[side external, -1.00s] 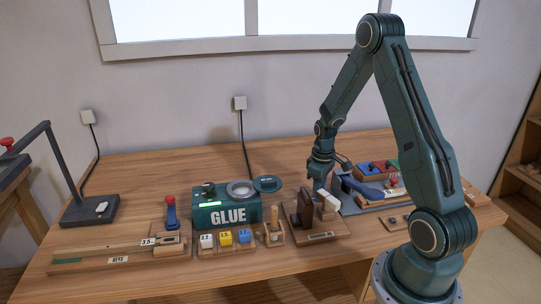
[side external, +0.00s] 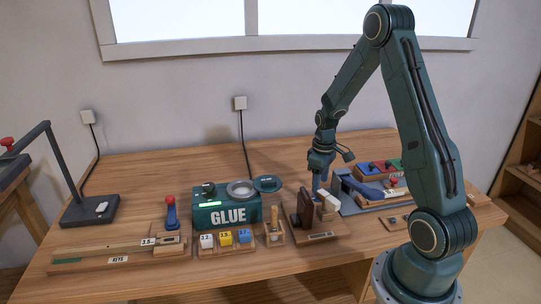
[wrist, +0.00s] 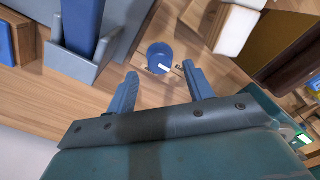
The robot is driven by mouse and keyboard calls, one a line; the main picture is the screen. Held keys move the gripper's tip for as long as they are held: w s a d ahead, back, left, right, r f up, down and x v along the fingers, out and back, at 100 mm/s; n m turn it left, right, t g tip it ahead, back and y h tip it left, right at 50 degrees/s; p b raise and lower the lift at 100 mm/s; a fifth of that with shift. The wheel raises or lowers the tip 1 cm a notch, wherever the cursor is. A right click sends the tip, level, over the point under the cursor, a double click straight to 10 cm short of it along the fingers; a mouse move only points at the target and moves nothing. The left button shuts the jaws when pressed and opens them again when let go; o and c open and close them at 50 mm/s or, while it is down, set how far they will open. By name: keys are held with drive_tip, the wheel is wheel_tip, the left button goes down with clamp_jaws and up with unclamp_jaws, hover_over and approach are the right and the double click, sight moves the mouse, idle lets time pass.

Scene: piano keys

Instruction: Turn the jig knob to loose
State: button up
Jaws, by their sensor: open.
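A round blue knob (wrist: 160,57) with a white pointer mark sits on the wood in the wrist view. A small label beside it is partly visible and too small to read. My gripper (wrist: 161,84) is open and empty, its two blue fingers spread to either side of the knob and just short of it in the picture. In the side view my gripper (side external: 317,190) points down behind the wooden jig (side external: 322,231), which has a dark upright board and pale blocks. The knob cannot be made out there.
A green glue box (side external: 228,214) stands left of the jig, with small numbered blocks (side external: 226,238) in front. A grey-based fixture with a blue bar (side external: 362,188) stands close on the right.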

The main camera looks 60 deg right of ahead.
wheel_tip(320, 180, up, 11)
idle(0.5)
drive_tip(key=s+a+r+t+h, duration=0.1)
drive_tip(key=s+a+r+t, duration=0.15)
drive_tip(key=a+r, duration=1)
drive_tip(key=s+a+r+t+y, duration=0.1)
drive_tip(key=s+a+t, duration=0.2)
drive_tip(key=s+a, duration=0.8)
drive_tip(key=shift+s+a+r, duration=0.3)
drive_tip(key=shift+s+a, duration=0.1)
drive_tip(key=shift+a, duration=0.2)
